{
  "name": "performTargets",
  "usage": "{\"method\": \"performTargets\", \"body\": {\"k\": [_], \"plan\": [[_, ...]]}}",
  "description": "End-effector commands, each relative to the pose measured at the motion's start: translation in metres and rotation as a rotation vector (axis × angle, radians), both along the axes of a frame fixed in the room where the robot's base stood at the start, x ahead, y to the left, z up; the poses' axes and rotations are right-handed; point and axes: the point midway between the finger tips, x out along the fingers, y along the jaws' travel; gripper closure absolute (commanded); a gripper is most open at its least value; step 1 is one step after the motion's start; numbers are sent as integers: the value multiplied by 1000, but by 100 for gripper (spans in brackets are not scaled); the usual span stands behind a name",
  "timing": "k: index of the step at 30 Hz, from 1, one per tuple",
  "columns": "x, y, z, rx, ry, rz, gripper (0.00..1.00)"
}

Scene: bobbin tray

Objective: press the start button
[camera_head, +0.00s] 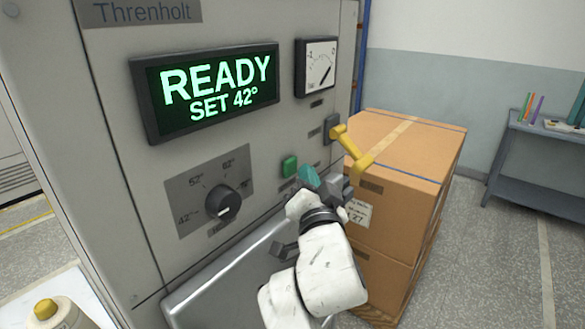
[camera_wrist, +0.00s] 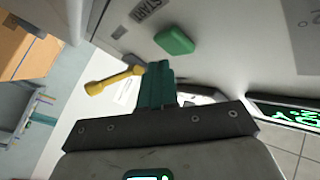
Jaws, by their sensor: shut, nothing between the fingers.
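The green start button (camera_head: 289,166) is on the grey machine's front panel, below the dial gauge and right of the knob. In the wrist view the green button (camera_wrist: 174,40) shows beside a label reading START. My gripper (camera_head: 308,176) is shut and empty, its teal fingertips just right of and slightly below the button in the head view. In the wrist view the shut fingertips (camera_wrist: 158,66) point toward the panel, with a gap between them and the button. I see no contact.
The display (camera_head: 205,88) reads READY SET 42°. A knob (camera_head: 223,203) sits left of the button. A yellow lever (camera_head: 352,148) sticks out close right of my gripper. Stacked cardboard boxes (camera_head: 408,150) stand beside the machine. A bobbin (camera_head: 62,314) is at lower left.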

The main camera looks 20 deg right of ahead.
Motion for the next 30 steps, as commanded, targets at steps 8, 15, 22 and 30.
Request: {"method": "performTargets", "body": {"k": [8,15,22,30], "plan": [[5,3,-1,2,-1,0,100],[7,5,0,0,1,-1,100],[7,5,0,0,0,0,100],[9,6,0,0,0,0,100]]}}
